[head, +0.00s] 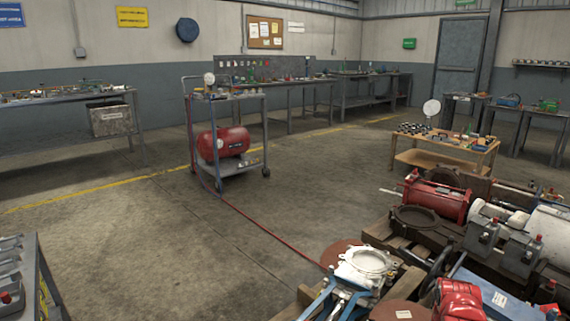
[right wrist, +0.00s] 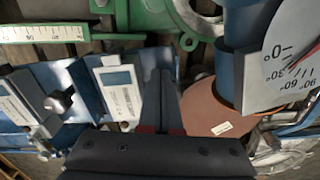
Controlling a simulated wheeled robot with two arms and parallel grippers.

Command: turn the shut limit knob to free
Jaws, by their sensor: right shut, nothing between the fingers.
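My right gripper (right wrist: 161,78) shows in the right wrist view with its dark fingers together and nothing between them. To its right is a pale dial plate (right wrist: 285,65) marked in degrees, with a red pointer line, beside a dark blue cylindrical body (right wrist: 240,50). To its left are grey blocks with pale labels (right wrist: 117,77) and a small grey knob-like piece (right wrist: 58,103). I cannot tell whether this piece is the limit knob, and no shut or free marking is legible. No gripper shows in the head view.
A green flanged casting (right wrist: 150,15) lies beyond the fingers, and a brown disc (right wrist: 215,107) is beside them. In the head view, pallets hold a red actuator (head: 436,199) and other parts at right. A red compressor (head: 223,143) sits on a cart; open floor lies between.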

